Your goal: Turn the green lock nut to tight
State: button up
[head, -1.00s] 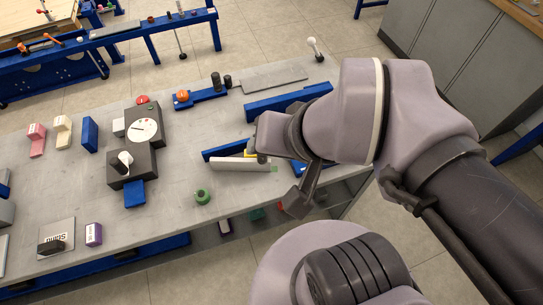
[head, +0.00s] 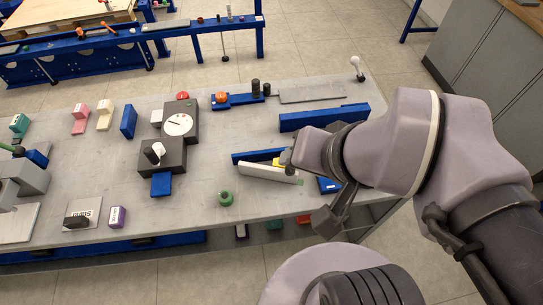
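A small round green piece (head: 225,198) with a dark centre, which looks like the green lock nut, sits on the front part of the grey bench (head: 200,240). Whether it is tight or loose cannot be told. My gripper (head: 287,158) is to the right of and behind it, clear of it, over the pale bar and blue rail. Its fingers are mostly hidden by my own wrist, so I cannot tell whether they are open.
A pale bar (head: 262,172) and yellow piece (head: 278,163) lie by my gripper. A dark dial box (head: 181,123) and lever box (head: 160,153) stand left. A grey fixture (head: 22,178) with a green handle (head: 8,147) is at far left. The bench around the green piece is bare.

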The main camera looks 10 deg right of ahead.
aim_at(225, 198)
jog(key=l+u, duration=0.1)
jog(key=u, duration=0.7)
jog(key=l+u, duration=0.15)
jog(key=u, duration=0.25)
